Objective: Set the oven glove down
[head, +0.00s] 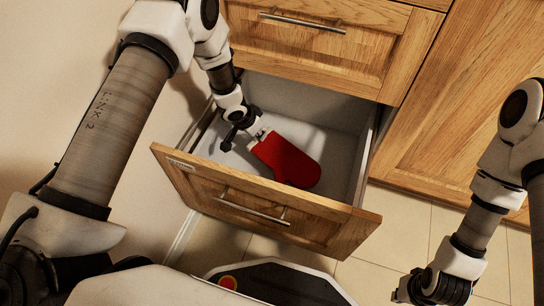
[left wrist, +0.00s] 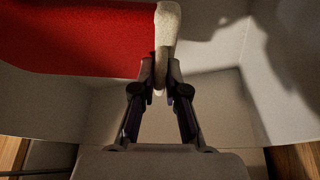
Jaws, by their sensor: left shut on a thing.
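The red oven glove (head: 285,160) is inside the open drawer's outline in the head view, its pale cuff end toward my left gripper. My left gripper (head: 257,133) reaches down into the drawer and is shut on that cuff end. The left wrist view shows the fingers (left wrist: 161,80) closed on the pale cuff (left wrist: 167,25), with the red body of the glove (left wrist: 80,40) to the left. I cannot tell whether the glove touches the drawer floor. My right gripper (head: 415,292) is low at the right, far from the glove; its fingers are unclear.
The open drawer (head: 240,197) has a wooden front with a metal handle (head: 252,207) and pale inner walls. It holds nothing else that I can see. A closed drawer (head: 320,45) is above it, and a wooden cabinet door (head: 460,110) is to the right. Tiled floor (head: 385,240) lies below.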

